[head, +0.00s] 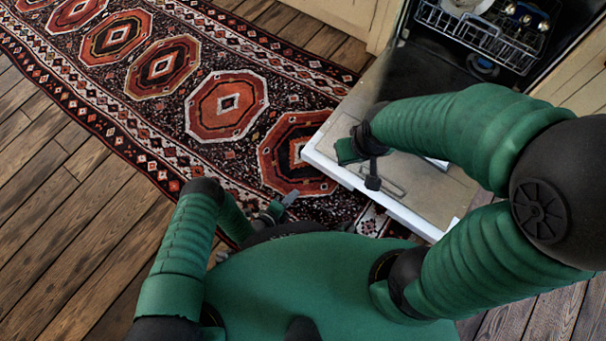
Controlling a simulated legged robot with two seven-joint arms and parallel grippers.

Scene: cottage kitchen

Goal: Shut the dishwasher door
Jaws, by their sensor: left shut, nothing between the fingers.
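The dishwasher door (428,186) hangs open, folded down toward me at the right of the head view, with its pale inner panel facing up and a white outer edge. My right gripper (361,168) is over the door's inner panel near its far left corner; whether it touches the door is unclear, and its finger gap cannot be made out. My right arm hides part of the door. My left gripper (290,198) is low over the rug, left of the door edge, shut and empty.
The dishwasher's rack (478,36) sits inside the dark opening, with a white dish and metal items in it. A patterned red rug (160,68) runs over the wooden floor (70,235). Pale cabinet fronts flank the dishwasher. The floor at left is clear.

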